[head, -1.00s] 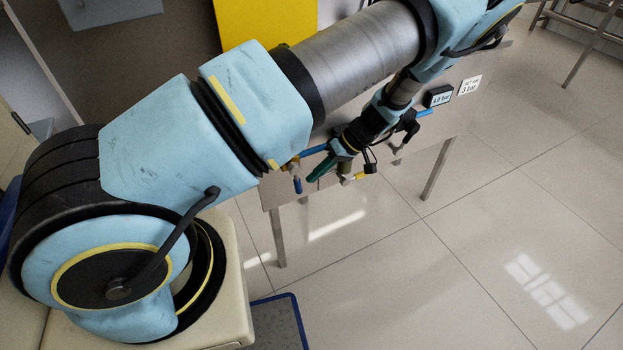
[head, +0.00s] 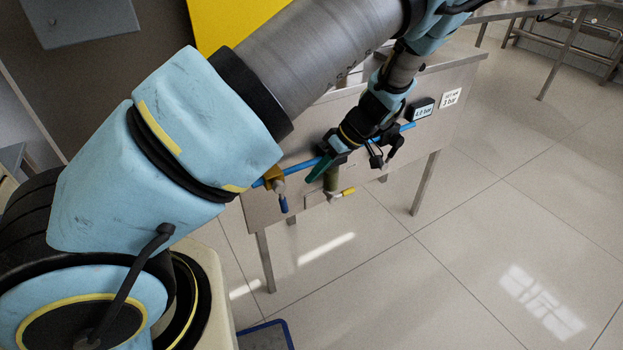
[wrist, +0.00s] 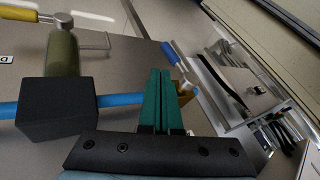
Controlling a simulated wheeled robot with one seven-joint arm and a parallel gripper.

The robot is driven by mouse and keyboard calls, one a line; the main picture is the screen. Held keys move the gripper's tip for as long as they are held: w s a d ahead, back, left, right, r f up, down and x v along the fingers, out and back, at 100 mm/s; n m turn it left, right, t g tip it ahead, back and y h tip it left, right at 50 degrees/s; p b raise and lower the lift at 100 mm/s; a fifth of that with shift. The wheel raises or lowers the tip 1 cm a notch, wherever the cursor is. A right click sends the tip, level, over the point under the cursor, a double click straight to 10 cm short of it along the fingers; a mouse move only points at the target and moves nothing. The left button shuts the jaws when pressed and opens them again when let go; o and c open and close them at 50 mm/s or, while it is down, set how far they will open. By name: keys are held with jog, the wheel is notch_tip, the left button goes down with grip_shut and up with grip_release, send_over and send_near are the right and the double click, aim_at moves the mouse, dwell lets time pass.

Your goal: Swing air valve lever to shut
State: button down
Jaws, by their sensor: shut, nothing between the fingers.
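The air valve has a brass body (head: 274,176) on the blue pipe (head: 296,168), with a blue-handled lever (head: 284,204) hanging down across the pipe. In the wrist view the blue lever (wrist: 172,54) lies just right of my fingertips, and the brass body (wrist: 186,92) is partly hidden behind the fingers. My gripper (head: 318,172) has green fingers, shut and empty, between this valve and an olive cylinder. In the wrist view the shut gripper (wrist: 158,75) overlaps the pipe; whether it touches the pipe or valve I cannot tell.
The olive cylinder (head: 332,180) has a yellow-handled lever (head: 348,191) below it. A black block (wrist: 55,108) sits on the pipe left of my fingers. A gauge (head: 423,108) reads 4.0 bar beside a white label (head: 451,97).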

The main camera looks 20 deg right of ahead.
aim_at(281, 197)
jog(key=p+x, duration=0.1)
jog(key=x, duration=0.7)
jog(key=shift+a+f, duration=0.1)
jog(key=shift+a, duration=0.1)
jog(key=shift+s+a+f, duration=0.25)
jog(key=shift+a, duration=0.45)
jog(key=shift+r, duration=0.1)
